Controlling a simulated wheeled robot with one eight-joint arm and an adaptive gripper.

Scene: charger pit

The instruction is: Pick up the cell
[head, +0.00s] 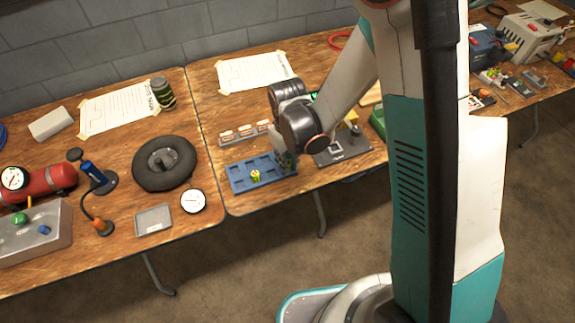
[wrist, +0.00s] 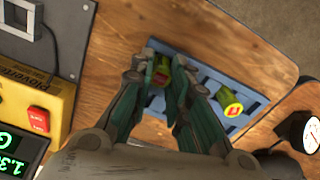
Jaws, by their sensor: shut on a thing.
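A blue tray (head: 240,184) with slots lies on the table in the head view, and also shows in the wrist view (wrist: 190,62). My gripper (wrist: 164,68) is over the tray's left part in the wrist view. It is shut on a yellow-green cell (wrist: 159,78), partly hidden between the fingers. In the head view my gripper (head: 287,161) is at the tray's right end, and the held cell cannot be made out.
A yellow unit with a red button (wrist: 38,119) and a green display (wrist: 14,150) lie left in the wrist view. A grey plate with a square frame (wrist: 25,22) is above them. A round gauge (head: 193,201) and a black tyre (head: 165,180) lie left of the tray.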

